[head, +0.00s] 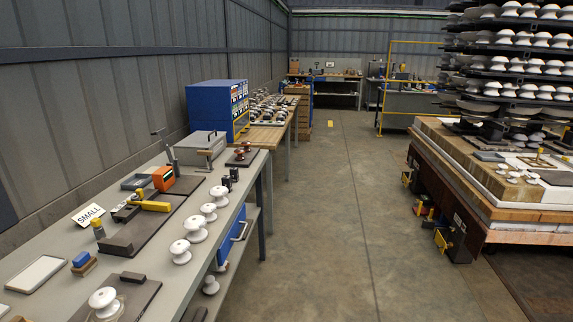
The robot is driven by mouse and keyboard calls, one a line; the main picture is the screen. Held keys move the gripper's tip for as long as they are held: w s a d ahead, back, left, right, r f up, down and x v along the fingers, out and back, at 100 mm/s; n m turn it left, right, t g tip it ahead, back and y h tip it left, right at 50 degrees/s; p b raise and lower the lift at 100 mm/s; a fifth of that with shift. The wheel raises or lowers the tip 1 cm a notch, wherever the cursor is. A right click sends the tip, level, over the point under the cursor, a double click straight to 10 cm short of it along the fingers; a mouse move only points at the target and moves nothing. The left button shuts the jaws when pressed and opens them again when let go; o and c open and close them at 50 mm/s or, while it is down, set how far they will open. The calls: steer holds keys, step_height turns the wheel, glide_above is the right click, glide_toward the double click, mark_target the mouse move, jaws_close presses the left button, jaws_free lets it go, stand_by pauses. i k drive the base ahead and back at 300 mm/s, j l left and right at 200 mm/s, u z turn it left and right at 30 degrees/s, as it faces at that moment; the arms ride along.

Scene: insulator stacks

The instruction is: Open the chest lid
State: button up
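A grey metal box (201,146) that looks like the chest stands on the long grey workbench (190,258), towards its far end near the wall. Its flat top appears closed. A small brown handle-like piece (206,153) shows at its front, with a thin upright part beside it. The inside of the box is hidden. My gripper and arm are not in view.
An orange device (163,178) and white insulators (196,228) stand on the bench, nearer than the box. A blue cabinet (208,108) stands behind it. The concrete aisle (340,210) between is clear.

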mark_target(216, 141)
steer(key=i, duration=1.95)
steer(key=i+l+u, duration=0.1)
steer(key=i+u, duration=0.2)
steer(key=i, duration=0.2)
steer(key=i+l+u, duration=0.3)
steer(key=i, duration=0.2)
steer(key=i+l+u, duration=0.3)
steer(key=i, duration=0.2)
steer(key=j, duration=0.1)
